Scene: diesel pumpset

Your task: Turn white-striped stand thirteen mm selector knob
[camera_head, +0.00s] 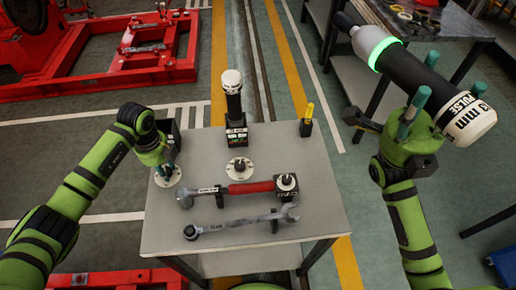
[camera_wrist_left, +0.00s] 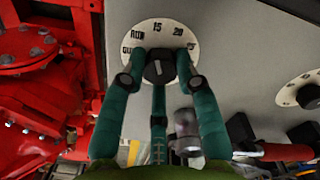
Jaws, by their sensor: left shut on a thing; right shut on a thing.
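My left gripper (camera_head: 165,170) is over a round white dial (camera_head: 172,181) at the table's left side. In the left wrist view its teal fingers (camera_wrist_left: 158,82) close around a dark selector knob (camera_wrist_left: 159,66) with a pale pointer mark. The dial (camera_wrist_left: 152,29) there shows 15, 20 and other partly covered marks. My right gripper (camera_head: 442,108) is shut on a thick black tool (camera_head: 415,78) with a glowing green ring and a white end reading "3 mm PULSE", held tilted in the air at upper right. I cannot make out a white-striped stand.
The grey table (camera_head: 290,236) holds a black tool with a white cap (camera_head: 233,90) in a stand, a second dial (camera_head: 240,168), a red-handled wrench (camera_head: 249,187), a grey wrench (camera_head: 240,222) and a yellow-topped item (camera_head: 307,120). Red machinery (camera_head: 130,60) stands behind left.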

